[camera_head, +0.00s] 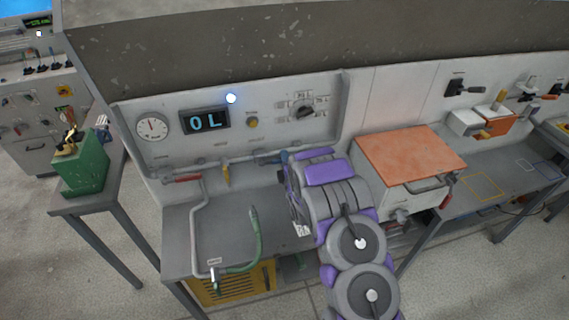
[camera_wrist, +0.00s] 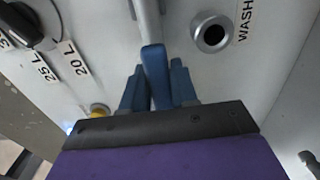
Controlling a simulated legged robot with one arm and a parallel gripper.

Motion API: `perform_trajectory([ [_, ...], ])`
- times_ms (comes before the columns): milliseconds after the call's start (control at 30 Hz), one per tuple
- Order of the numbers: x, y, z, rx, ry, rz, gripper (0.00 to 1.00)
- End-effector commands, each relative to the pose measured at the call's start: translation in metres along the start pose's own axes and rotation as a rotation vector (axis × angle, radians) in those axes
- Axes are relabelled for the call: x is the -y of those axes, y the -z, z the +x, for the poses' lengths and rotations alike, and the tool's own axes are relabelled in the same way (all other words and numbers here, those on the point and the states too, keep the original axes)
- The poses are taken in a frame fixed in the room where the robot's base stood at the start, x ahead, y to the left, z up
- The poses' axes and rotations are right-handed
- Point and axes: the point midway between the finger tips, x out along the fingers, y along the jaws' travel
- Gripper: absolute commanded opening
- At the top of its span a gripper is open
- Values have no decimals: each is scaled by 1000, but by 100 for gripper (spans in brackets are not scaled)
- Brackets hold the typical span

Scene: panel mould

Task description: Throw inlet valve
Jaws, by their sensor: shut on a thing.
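In the wrist view a blue valve lever (camera_wrist: 154,72) rises between the two blue fingers of my gripper (camera_wrist: 158,88). The fingers are shut on it from both sides. The lever's upper end lies near a pale vertical pipe (camera_wrist: 148,18). In the head view my gripper (camera_head: 285,176) is at the panel's lower pipe, and part of the blue lever (camera_head: 283,156) shows beside it. The arm hides much of the grip there. A red handle (camera_head: 187,178) and a yellow handle (camera_head: 227,176) sit on the same pipe to the left.
The panel carries a dial gauge (camera_head: 152,127), a display reading "0 L" (camera_head: 205,121) and a rotary selector (camera_head: 303,107). In the wrist view a round port (camera_wrist: 212,34) sits beside the "WASH" label. An orange-topped box (camera_head: 410,153) stands right of my arm.

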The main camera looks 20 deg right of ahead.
Motion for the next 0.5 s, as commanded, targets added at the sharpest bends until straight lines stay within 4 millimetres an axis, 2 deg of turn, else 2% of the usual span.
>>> perform_trajectory([
  [467,1,1,-1,-3,6,-17,0],
  [500,1,1,-1,-3,6,-17,29],
])
